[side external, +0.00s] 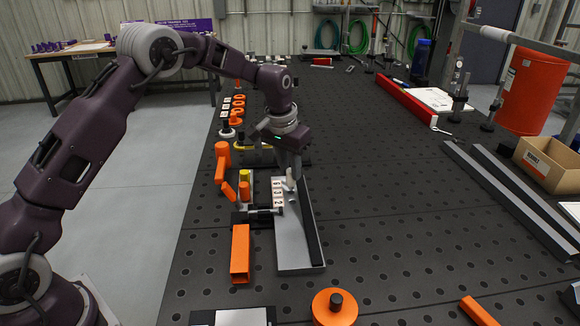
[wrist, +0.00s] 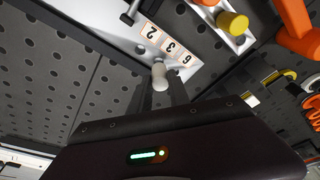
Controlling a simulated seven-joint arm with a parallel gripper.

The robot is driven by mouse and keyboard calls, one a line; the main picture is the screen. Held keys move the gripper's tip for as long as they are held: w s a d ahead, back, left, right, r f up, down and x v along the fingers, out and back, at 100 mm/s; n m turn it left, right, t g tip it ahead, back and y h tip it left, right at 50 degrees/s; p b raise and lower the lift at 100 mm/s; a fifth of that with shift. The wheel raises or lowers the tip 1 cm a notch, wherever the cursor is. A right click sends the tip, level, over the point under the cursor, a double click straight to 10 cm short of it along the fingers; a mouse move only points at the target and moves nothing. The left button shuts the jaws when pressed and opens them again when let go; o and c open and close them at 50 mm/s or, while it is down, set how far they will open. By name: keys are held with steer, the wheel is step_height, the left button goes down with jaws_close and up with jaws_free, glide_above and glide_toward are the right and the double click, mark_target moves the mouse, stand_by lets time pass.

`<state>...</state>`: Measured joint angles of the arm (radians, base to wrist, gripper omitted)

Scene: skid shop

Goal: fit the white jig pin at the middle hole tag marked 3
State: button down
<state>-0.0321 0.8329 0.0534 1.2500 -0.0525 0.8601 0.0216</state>
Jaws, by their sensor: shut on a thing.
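My gripper (side external: 290,173) points down over the grey metal angle piece (side external: 297,251). It is shut on the white jig pin (wrist: 159,72), which sticks out beyond the fingertips in the wrist view. In the side view the pin is small and partly hidden by the fingers. A strip of white number tags lies on the metal to the left of the pin. In the wrist view tag 3 (wrist: 168,46) sits between tag 2 (wrist: 149,31) and tag 6 (wrist: 187,58). The pin's end is near tags 3 and 6; whether it touches the metal I cannot tell.
A clamp (side external: 257,214) grips the angle's left side. A yellow-capped post (side external: 245,177) and an orange clamp part (side external: 222,165) stand left of the tags. An orange block (side external: 240,254) and orange disc (side external: 335,307) are in front. The perforated table (side external: 400,220) is open to the right.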

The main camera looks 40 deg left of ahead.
steer(key=shift+f, duration=1.2)
steer(key=c, duration=0.9)
jaws_free()
steer(key=shift+s+r, duration=0.15)
steer(key=shift+r, duration=0.65)
steer(key=shift+s+r, duration=0.15)
steer(key=shift+r, duration=2.55)
